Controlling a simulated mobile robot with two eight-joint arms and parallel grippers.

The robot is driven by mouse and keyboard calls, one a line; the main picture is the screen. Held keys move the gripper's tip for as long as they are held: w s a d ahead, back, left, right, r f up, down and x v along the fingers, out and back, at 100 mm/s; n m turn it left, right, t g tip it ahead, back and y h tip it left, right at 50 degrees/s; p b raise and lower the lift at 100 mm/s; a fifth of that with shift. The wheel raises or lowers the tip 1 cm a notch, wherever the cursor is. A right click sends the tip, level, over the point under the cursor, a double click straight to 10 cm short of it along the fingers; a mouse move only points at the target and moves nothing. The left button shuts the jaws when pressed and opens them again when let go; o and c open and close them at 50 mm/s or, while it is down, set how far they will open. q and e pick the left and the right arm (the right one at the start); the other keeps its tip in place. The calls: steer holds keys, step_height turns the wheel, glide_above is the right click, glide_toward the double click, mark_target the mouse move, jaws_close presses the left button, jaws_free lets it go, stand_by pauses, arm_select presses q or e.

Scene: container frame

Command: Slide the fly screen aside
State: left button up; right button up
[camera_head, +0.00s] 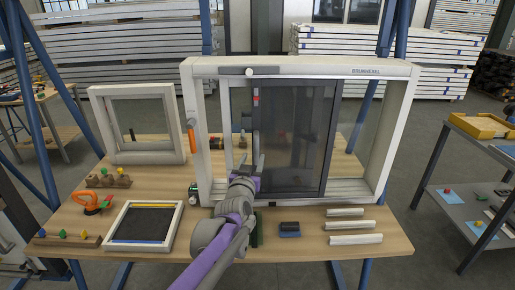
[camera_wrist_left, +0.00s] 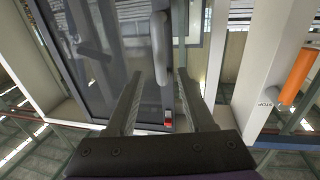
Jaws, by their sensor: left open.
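My left gripper (camera_head: 256,163) is at the lower part of this edge. In the left wrist view its fingers (camera_wrist_left: 160,72) are open, with a grey upright bar (camera_wrist_left: 159,45) between them; contact cannot be told. My right gripper is not in view.
The frame stands on a wooden table (camera_head: 390,237) and has an orange handle (camera_head: 191,138) at left.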

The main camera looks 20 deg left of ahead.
mark_target(256, 150)
arm_select(q)
steer(key=w, duration=0.7)
steer(key=shift+a+p, duration=0.3)
steer(key=shift+p, duration=0.05)
jaws_close()
stand_by(1.0)
